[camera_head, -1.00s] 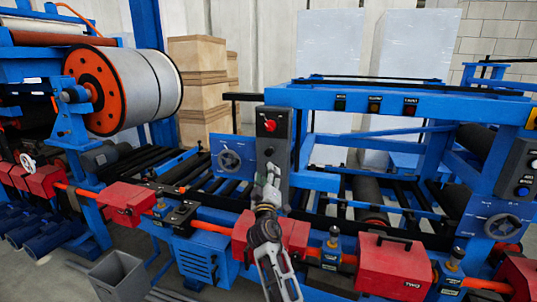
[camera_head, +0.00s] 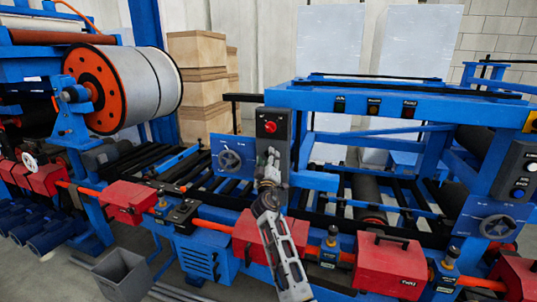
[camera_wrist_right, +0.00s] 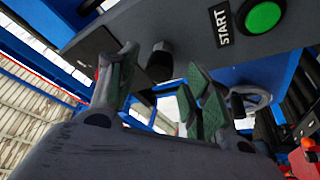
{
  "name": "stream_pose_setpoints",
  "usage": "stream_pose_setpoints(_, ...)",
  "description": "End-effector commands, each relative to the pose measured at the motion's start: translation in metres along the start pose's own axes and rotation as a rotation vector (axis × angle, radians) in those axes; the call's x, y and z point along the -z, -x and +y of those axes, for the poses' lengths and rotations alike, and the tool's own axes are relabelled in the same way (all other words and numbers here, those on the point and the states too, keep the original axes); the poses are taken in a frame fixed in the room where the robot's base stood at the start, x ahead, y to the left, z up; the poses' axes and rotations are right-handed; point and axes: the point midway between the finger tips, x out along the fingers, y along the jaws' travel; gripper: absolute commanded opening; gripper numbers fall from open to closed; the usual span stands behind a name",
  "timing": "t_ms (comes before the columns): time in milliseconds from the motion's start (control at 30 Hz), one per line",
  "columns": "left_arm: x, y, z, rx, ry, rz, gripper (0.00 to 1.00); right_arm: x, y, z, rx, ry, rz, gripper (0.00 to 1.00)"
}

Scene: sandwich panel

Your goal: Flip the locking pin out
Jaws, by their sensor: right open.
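My right gripper (camera_head: 270,158) is raised in front of the grey control box (camera_head: 270,119) in the head view and hides its lower part. In the right wrist view the gripper (camera_wrist_right: 162,85) is open, its green-padded fingers spread apart. A short black cylindrical stub (camera_wrist_right: 160,62) sticks out of the grey panel and appears between the fingers. I cannot tell whether they touch it, nor for sure whether it is the locking pin. A green button (camera_wrist_right: 263,17) with a START label (camera_wrist_right: 221,25) is above right. My left gripper is out of view.
A red button (camera_head: 270,127) is on the control box above the gripper. A handwheel (camera_head: 230,160) is just left. Red boxes (camera_head: 390,266) and an orange pipe line the machine's front. A grey bin (camera_head: 121,275) stands on the floor at lower left.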

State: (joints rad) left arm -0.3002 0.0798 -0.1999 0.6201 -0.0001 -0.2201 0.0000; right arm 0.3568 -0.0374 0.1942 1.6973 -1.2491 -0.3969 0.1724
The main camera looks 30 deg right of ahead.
Motion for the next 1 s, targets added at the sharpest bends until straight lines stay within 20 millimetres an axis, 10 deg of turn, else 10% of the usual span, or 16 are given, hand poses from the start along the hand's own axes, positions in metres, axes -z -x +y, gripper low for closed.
stream_pose_setpoints(733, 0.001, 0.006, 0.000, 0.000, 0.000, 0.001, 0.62, 0.000, -0.026, 0.000, 0.000, 0.000, -0.001, 0.49)
stream_pose_setpoints(1000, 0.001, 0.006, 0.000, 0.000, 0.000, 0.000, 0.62, 0.000, -0.026, 0.000, 0.000, 0.000, -0.001, 0.15)
